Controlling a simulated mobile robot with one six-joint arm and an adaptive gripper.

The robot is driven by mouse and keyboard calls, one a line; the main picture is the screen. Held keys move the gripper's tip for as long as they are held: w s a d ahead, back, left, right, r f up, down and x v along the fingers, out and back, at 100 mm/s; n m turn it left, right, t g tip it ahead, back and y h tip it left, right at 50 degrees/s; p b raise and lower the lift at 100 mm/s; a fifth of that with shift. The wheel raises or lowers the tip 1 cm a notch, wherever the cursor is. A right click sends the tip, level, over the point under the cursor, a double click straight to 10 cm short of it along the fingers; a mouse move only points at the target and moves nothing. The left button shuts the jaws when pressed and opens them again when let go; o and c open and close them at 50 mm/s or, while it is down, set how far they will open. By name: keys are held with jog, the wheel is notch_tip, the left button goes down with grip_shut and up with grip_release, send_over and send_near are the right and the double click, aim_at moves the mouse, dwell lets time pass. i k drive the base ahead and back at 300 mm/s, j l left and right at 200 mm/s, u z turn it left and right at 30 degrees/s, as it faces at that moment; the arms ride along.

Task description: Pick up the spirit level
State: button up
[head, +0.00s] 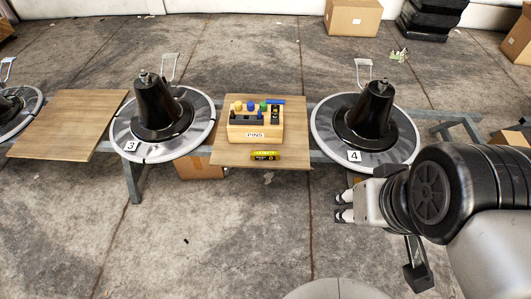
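A short yellow bar with dark markings, which looks like the spirit level (265,155), lies flat on the wooden board (230,158), near its front edge. It lies just in front of the wooden box labelled PINS (255,136) and nothing covers it from this view. My gripper (340,207) is to the right of the level and lower in the picture, apart from it. Its two fingers point left with a gap between them, and nothing shows between them.
The PINS box holds coloured pegs and a blue bar. Round stand 4 (325,135) with a black cone is right of the board, close to my arm; stand 3 (203,105) is left. Another board (70,125) lies farther left. The floor in front is clear.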

aim_at(256, 155)
jog(key=i+j, duration=0.75)
jog(key=i, duration=0.15)
jog(key=i+j, duration=0.75)
jog(key=i, duration=0.2)
jog(key=l+z, duration=0.05)
